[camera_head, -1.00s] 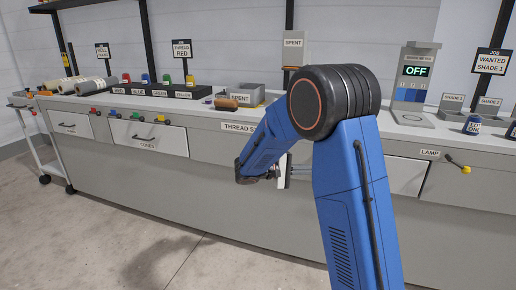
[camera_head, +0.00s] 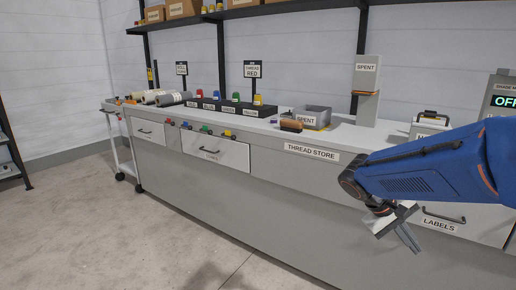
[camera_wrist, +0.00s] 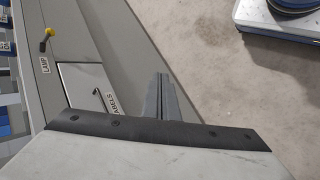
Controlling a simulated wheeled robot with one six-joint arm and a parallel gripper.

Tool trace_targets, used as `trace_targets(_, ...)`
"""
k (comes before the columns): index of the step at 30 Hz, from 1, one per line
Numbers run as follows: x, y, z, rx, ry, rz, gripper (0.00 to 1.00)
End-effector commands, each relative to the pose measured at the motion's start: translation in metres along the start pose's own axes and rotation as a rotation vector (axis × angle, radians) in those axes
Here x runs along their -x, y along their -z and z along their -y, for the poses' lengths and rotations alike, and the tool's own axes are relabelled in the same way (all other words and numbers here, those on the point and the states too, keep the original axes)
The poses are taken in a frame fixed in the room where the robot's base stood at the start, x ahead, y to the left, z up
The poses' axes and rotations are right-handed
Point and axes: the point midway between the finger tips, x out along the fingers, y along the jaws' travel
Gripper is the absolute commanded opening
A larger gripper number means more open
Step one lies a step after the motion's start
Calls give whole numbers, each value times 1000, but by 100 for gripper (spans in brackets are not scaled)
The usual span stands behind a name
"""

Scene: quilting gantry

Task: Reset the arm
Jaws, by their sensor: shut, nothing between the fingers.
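My gripper (camera_head: 408,238) is at the right of the head view, at the end of my blue arm, in front of the drawer marked LABELS (camera_head: 440,224). Its fingers point down and to the right. In the wrist view my gripper's fingers (camera_wrist: 163,98) lie together, with nothing between them. The LABELS drawer front also shows in the wrist view (camera_wrist: 84,84), to the left of the fingers. My arm covers part of the bench's right end in the head view.
The long bench (camera_head: 220,185) carries a thread rack (camera_head: 228,107), a SPENT bin (camera_head: 318,112), and a SPENT post (camera_head: 366,88). A trolley (camera_head: 119,140) stands at the far left end. A yellow-knobbed lever (camera_wrist: 48,33) sticks out near LAMP. The floor (camera_head: 80,230) in front is clear.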

Motion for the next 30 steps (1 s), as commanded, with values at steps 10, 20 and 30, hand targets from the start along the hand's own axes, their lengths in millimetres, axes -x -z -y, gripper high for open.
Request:
trace_targets(10, 11, -67, 39, -58, 277, -146, 0)
trace_targets(20, 30, -113, 80, -123, 509, -331, 0)
trace_targets(30, 51, -141, 109, -186, 668, -506, 0)
